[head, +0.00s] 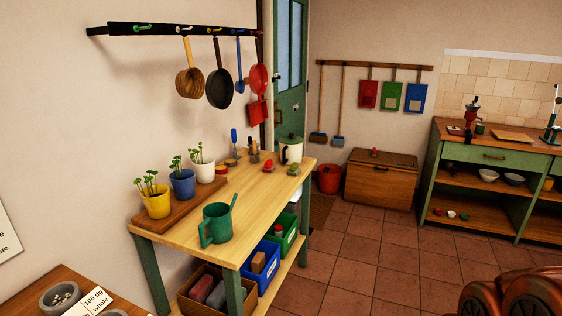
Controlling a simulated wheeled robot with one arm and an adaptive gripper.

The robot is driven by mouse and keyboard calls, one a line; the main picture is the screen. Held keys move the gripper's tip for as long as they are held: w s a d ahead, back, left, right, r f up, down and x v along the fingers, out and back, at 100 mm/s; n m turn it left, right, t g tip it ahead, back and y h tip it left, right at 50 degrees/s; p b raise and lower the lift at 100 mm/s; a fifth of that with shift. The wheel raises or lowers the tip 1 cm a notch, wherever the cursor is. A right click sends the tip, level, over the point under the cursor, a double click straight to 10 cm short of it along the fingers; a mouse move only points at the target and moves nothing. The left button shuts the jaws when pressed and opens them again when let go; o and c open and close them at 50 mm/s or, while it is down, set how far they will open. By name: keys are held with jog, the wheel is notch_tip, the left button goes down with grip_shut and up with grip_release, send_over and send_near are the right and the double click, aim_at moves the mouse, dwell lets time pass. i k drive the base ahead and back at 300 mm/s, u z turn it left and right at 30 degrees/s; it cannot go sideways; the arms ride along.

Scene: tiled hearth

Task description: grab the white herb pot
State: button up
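The white herb pot (202,172) stands upright with green sprouts on a wooden board (184,211) along the wall side of the workbench (262,187). It is the farthest of three pots in a row. The blue herb pot (183,187) stands just nearer, and the yellow herb pot (157,205) is at the near end. The three pots look close together. My gripper is not in the head view, so its state and its place relative to the pot are hidden.
A green watering can (215,227) stands in front of the board. A kettle (291,149) and small tools are at the bench's far end. Pans (219,88) hang above on a rail. The tiled floor (370,250) right of the bench is clear.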

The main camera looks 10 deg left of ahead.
aim_at(204, 166)
jog(key=i, duration=3.35)
jog(key=u, duration=3.75)
